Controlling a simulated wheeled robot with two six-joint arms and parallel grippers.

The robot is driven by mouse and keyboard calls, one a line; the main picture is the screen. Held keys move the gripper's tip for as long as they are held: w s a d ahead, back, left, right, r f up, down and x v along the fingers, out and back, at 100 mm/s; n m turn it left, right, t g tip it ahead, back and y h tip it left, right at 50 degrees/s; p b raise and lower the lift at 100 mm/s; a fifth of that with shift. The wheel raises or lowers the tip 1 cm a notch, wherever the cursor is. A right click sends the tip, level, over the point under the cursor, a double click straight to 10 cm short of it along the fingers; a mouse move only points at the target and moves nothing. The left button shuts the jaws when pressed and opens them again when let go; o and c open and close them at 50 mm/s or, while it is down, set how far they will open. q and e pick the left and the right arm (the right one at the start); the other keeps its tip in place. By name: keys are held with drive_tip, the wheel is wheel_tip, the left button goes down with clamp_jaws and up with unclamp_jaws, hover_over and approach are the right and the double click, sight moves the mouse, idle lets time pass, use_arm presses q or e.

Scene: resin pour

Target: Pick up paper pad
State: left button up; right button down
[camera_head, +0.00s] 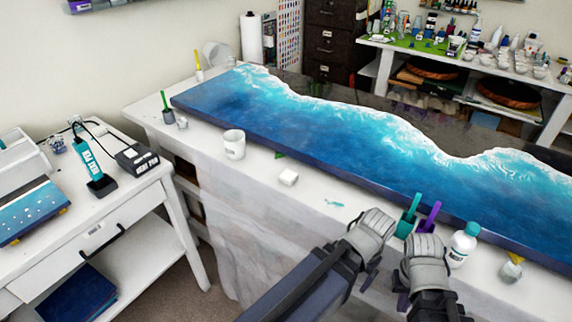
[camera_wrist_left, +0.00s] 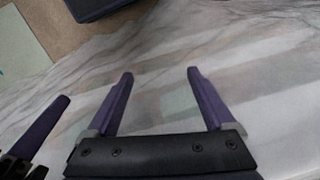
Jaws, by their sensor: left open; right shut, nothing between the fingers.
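A small white block (camera_head: 288,177), which may be the paper pad, lies on the front strip of the white-covered table; I cannot tell for sure. My left gripper (camera_wrist_left: 160,74) is open in the left wrist view, its two purple fingers apart with nothing between them, over the pale, marbled sheet. In the head view its fingers are mostly hidden behind its own wrist. My right gripper (camera_head: 402,301) is close beside it at the table's front edge, shut and empty. A purple finger at the left of the left wrist view seems to be part of it.
A blue-white wave panel (camera_head: 330,125) covers most of the table. A side table (camera_head: 110,220) holds a heat tool (camera_head: 90,163).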

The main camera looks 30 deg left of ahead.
use_arm(q)
drive_tip(key=shift+o, duration=0.2)
drive_tip(key=w+a+r+p, duration=0.1)
drive_tip(key=a+r+p, duration=0.1)
drive_tip(key=r+p, duration=0.2)
drive_tip(key=w+a+r+n+p, duration=0.1)
drive_tip(key=a+r+p, duration=0.1)
drive_tip(key=r+p, duration=0.3)
wheel_tip(320, 180, up, 3)
drive_tip(key=shift+w+a+f+n+h, duration=0.1)
drive_tip(key=shift+w+a+n+h, duration=0.05)
drive_tip(key=shift+w+n+h, duration=0.15)
wheel_tip(320, 180, up, 8)
drive_tip(key=r+t+p, duration=0.1)
drive_tip(key=t+p, duration=0.2)
drive_tip(key=p, duration=0.5)
hover_over(289, 175)
drive_tip(key=s+a, duration=0.1)
drive_tip(key=s, duration=0.1)
drive_tip(key=shift+w+f+n+h, duration=0.2)
drive_tip(key=shift+f+n+h, duration=0.05)
drive_tip(key=shift+n+h, duration=0.05)
drive_tip(key=shift+b+x, duration=1.35)
drive_tip(key=shift+b, duration=0.1)
use_arm(e)
wheel_tip(289, 175, up, 17)
